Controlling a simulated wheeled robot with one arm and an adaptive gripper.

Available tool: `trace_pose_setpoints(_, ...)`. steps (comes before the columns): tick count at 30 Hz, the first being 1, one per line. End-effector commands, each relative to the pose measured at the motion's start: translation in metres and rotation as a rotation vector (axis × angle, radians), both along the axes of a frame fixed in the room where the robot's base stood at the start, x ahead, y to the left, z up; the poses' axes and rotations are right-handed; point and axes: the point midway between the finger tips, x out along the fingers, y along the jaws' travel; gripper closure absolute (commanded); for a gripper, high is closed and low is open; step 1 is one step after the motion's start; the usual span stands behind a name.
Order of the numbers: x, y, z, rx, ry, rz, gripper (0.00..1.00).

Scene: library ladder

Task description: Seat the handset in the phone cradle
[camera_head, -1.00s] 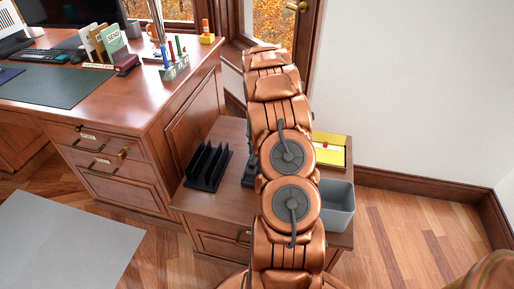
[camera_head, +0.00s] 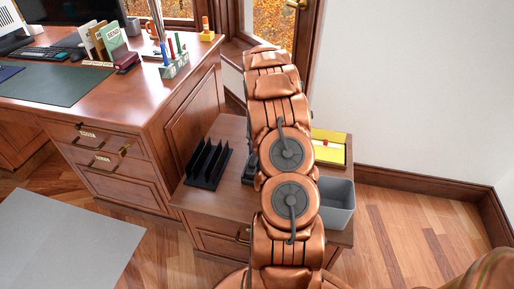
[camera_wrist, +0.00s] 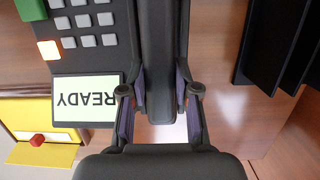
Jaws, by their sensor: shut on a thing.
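My gripper (camera_wrist: 160,98) shows in the wrist view, its two fingers closed on either side of the long dark handset (camera_wrist: 160,45). The handset runs up to the top edge of the picture. The desk phone (camera_wrist: 124,18) lies just left of it, with grey keys, an orange-lit key and a screen (camera_wrist: 86,99) reading READY upside down. The handset covers the cradle area, so I cannot tell whether it is seated or held just above. In the head view my arm hides the gripper, the handset and most of the phone; only a dark edge (camera_head: 249,170) shows.
A black slotted rack (camera_head: 208,164) stands left on the small wooden cabinet (camera_head: 228,130). A yellow box with a red knob (camera_head: 328,148) and a grey bin (camera_head: 337,203) are on the right. The larger desk (camera_head: 150,95) stands at the left.

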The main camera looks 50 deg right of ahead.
Motion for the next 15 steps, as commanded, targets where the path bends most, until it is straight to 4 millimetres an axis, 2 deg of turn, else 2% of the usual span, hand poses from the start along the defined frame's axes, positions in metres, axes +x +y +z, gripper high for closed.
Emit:
trace_pose_setpoints(10,-0.0002,0.0002,-0.0069,0.001,0.000,0.000,1.00)
trace_pose_setpoints(11,-0.0001,0.0001,-0.0064,0.000,0.000,0.000,0.67)
trace_pose_setpoints(15,-0.0001,0.0000,-0.0063,0.000,0.000,0.000,0.52)
